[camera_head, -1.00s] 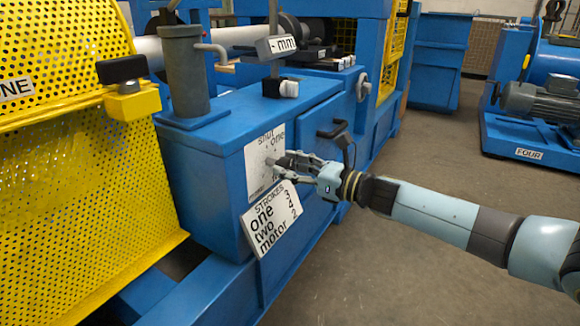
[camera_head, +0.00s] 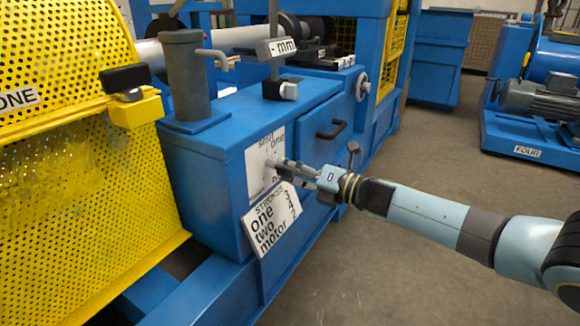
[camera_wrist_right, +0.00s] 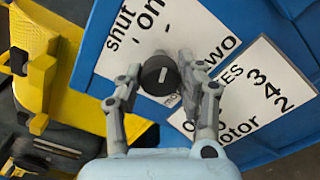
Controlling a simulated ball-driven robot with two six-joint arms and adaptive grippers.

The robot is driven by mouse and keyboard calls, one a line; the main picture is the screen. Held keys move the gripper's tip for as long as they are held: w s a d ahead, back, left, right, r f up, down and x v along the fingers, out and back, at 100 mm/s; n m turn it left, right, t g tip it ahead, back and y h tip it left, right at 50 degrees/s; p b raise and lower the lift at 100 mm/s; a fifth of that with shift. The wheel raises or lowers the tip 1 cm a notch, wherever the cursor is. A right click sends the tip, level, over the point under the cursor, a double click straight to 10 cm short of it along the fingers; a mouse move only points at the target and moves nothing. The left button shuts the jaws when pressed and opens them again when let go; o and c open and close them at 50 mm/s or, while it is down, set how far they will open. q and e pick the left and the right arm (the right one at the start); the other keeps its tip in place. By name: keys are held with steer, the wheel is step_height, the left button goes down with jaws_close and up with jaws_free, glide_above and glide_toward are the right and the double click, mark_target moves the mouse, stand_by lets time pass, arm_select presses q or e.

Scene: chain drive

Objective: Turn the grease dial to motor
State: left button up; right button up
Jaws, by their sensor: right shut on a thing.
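The grease dial (camera_wrist_right: 160,75) is a dark round knob with white marks, on a white plate (camera_wrist_right: 135,42). The plate's words "shut", "on" and "two" show in the right wrist view; its lower part is partly covered. My right gripper (camera_wrist_right: 156,78) is shut on the dial, one finger on each side. In the head view the gripper (camera_head: 275,163) reaches the plate (camera_head: 259,160) on the front of a blue housing, and the dial is mostly hidden behind the fingers. I cannot tell exactly which word the dial points to. My left gripper is not in view.
A tilted white "STROKES" card (camera_head: 270,222) hangs just below the dial plate. A blue drawer with a dark handle (camera_head: 332,129) is beside it. A yellow perforated guard (camera_head: 70,190) stands at left, with a grey cylinder (camera_head: 186,80) above the housing.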

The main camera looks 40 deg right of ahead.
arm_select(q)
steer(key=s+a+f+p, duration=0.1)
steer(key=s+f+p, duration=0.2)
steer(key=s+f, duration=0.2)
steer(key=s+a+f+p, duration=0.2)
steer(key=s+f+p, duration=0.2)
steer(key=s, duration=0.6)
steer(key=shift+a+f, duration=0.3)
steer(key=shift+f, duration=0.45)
arm_select(e)
steer(key=m, duration=2.8)
steer(key=shift+s+f, duration=0.1)
steer(key=shift+f, duration=0.1)
steer(key=shift+m, duration=0.3)
steer(key=o, duration=1.1)
steer(key=shift+o, duration=0.2)
